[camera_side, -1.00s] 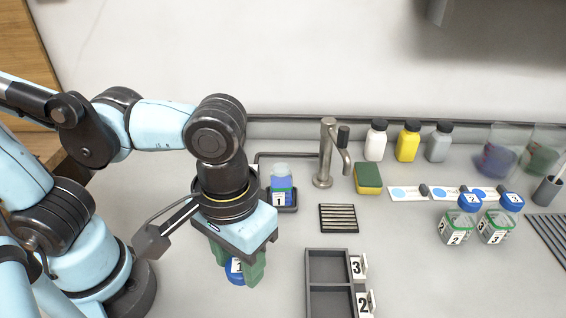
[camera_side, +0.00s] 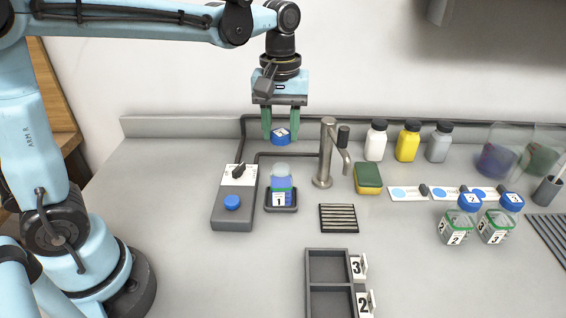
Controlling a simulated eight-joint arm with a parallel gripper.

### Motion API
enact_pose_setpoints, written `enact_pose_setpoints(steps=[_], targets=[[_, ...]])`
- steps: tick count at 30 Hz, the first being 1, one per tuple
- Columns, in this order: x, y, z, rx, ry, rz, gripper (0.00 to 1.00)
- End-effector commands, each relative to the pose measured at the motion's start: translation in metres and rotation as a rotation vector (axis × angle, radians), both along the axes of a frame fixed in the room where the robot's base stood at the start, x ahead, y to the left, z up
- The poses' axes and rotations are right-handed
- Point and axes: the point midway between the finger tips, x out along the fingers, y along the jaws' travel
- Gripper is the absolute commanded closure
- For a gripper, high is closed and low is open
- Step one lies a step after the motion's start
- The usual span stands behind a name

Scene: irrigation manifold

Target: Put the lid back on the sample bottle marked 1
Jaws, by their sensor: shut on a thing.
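The sample bottle marked 1 (camera_side: 281,185) stands upright and uncapped in a small dark tray (camera_side: 293,208), with blue liquid inside. My gripper (camera_side: 281,127) is shut on a blue lid (camera_side: 281,137) with a white label on top. The green fingers hold the lid in the air, above the bottle in the picture and apart from it. The lid looks slightly tilted. I cannot tell exactly how far it is in depth from the bottle mouth. The mark on the label is too small to read surely.
A grey control box (camera_side: 234,208) with a blue button stands left of the bottle. A metal tap (camera_side: 324,155) is close on the right. Bottles 2 (camera_side: 457,226) and 3 (camera_side: 495,226) wear blue lids. A grey rack (camera_side: 328,254) lies in front; bare counter lies left of it.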

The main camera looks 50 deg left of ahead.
Motion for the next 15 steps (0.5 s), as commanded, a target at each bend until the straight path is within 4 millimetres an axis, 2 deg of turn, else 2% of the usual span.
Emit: enact_pose_setpoints(steps=[15], targets=[[-0.001,-0.001,-0.043,0.000,0.000,-0.001,0.86]])
